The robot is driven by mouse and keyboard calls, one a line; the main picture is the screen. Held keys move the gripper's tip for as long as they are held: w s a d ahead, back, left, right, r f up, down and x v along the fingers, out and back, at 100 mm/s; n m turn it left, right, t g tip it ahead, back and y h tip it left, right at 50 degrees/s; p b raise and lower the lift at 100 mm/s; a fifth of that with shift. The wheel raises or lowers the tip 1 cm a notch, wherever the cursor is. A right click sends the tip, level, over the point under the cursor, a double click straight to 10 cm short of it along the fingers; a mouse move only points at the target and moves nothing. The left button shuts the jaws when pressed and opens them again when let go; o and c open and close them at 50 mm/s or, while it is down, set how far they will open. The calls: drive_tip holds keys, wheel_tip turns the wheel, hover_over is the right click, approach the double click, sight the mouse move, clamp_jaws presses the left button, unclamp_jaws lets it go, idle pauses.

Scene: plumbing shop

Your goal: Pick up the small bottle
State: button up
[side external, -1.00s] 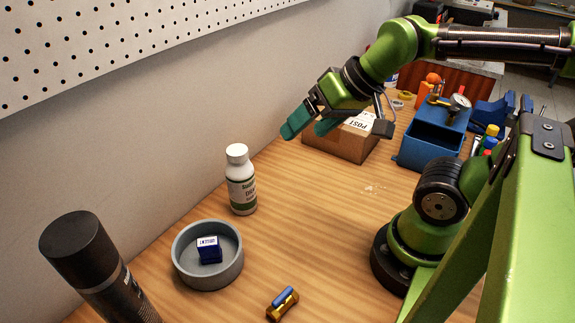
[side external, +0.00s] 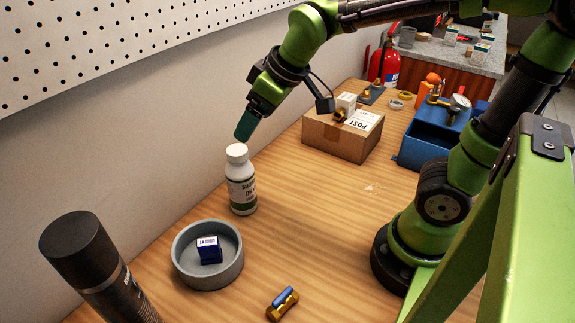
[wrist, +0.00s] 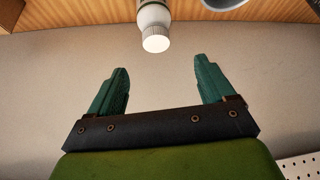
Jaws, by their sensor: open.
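The small bottle (side external: 241,184) is white with a white cap and a green and white label. It stands upright on the wooden table, near the wall. My gripper (side external: 244,126) is just above and behind its cap in the side view, with teal fingers pointing down. In the wrist view the fingers (wrist: 162,82) are spread apart with nothing between them. The bottle (wrist: 154,22) shows at the top of that view, cap toward me, beyond the fingertips and roughly centred between them.
A grey round bowl (side external: 182,271) holding a small blue box (side external: 209,250) stands in front of the bottle. A dark spray can (side external: 90,262) is at the front left. A brass valve (side external: 282,303) lies at the front. A cardboard box (side external: 335,140) and a blue bin (side external: 425,152) stand behind.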

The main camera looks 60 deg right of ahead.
sight(238, 150)
drive_tip(key=x, duration=0.6)
drive_tip(key=shift+w+f, duration=0.15)
drive_tip(key=shift+f, duration=0.1)
drive_tip(key=shift+d+x, duration=0.15)
drive_tip(key=shift+x, duration=1.15)
drive_tip(key=shift+d+x, duration=0.1)
drive_tip(key=shift+x, duration=1.25)
clamp_jaws()
drive_tip(key=shift+r, duration=0.1)
